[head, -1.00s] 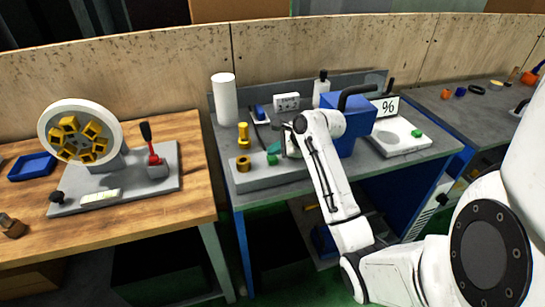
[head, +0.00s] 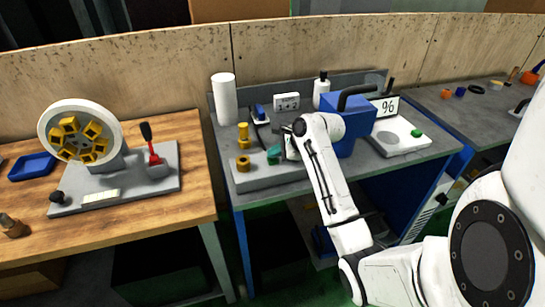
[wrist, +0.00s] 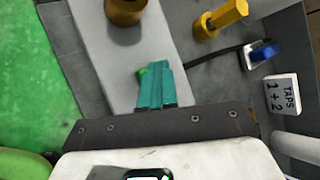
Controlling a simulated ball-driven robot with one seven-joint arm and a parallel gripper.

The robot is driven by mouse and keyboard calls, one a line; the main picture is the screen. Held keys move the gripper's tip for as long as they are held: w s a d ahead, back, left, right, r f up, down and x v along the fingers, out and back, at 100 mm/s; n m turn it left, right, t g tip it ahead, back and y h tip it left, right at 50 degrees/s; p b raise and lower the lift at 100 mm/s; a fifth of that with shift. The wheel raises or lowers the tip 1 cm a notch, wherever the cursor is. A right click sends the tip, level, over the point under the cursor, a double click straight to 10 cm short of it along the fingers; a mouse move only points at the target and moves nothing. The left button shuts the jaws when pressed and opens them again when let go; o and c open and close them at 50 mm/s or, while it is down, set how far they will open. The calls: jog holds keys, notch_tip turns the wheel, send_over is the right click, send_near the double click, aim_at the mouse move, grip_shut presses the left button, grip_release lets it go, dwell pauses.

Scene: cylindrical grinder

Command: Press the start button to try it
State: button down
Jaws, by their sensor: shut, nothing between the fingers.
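A small green button (wrist: 143,71) on the grey base (wrist: 165,35) shows in the wrist view, partly hidden by my fingertips. My gripper (wrist: 160,72) has teal fingers, shut together and empty, with their tips right at the button. I cannot tell whether they touch it. In the head view my gripper (head: 274,154) is low over the grey base, beside the brass ring, and the button there is hidden behind it. Another green button (head: 417,133) sits on the white device at the right.
A brass ring (head: 243,163) and brass post (head: 243,135) stand left of my gripper. A card (head: 287,102), a white cylinder (head: 224,98) and a white bottle (head: 321,90) stand behind. A blue block (head: 347,123) with a black handle is close on the right.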

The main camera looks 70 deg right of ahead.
aim_at(275, 159)
jog(key=shift+r, duration=0.15)
jog(key=shift+r+p, duration=0.85)
jog(key=shift+p, duration=0.6)
notch_tip(275, 159, up, 5)
jog(key=p, duration=0.5)
jog(key=shift+p, duration=0.35)
